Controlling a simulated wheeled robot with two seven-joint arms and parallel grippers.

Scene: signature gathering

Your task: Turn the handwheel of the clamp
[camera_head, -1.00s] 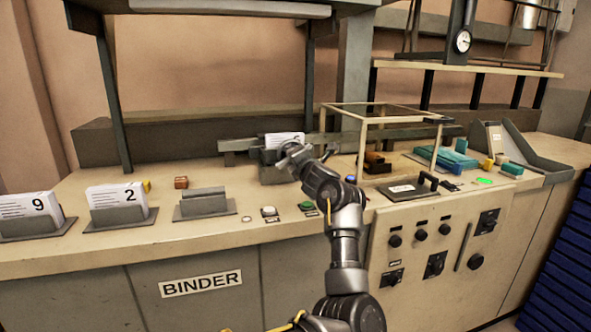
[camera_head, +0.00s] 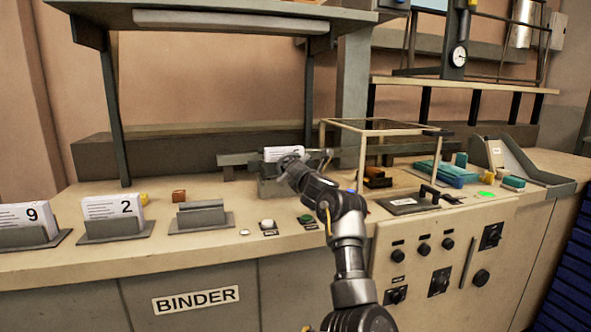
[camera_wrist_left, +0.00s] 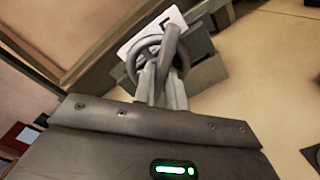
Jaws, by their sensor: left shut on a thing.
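The clamp (camera_head: 270,188) is a grey block on the bench with a stack of white printed sheets (camera_head: 283,153) standing in it. Its handwheel is a grey ring (camera_wrist_left: 131,64) in the left wrist view, in front of the clamp body (camera_wrist_left: 208,70). My left gripper (camera_wrist_left: 166,75) is shut on the handwheel, its fingers across the ring, beside a thick curved grey bar. In the head view the left gripper (camera_head: 286,164) is at the clamp's front and hides the handwheel. My right gripper is out of view.
Holders with sheet stacks marked 9 (camera_head: 28,215) and 2 (camera_head: 112,207), and an empty holder (camera_head: 201,215), stand to the left. A clear-topped frame (camera_head: 385,125) stands close right. A white button (camera_head: 267,224) and a green button (camera_head: 305,218) sit in front.

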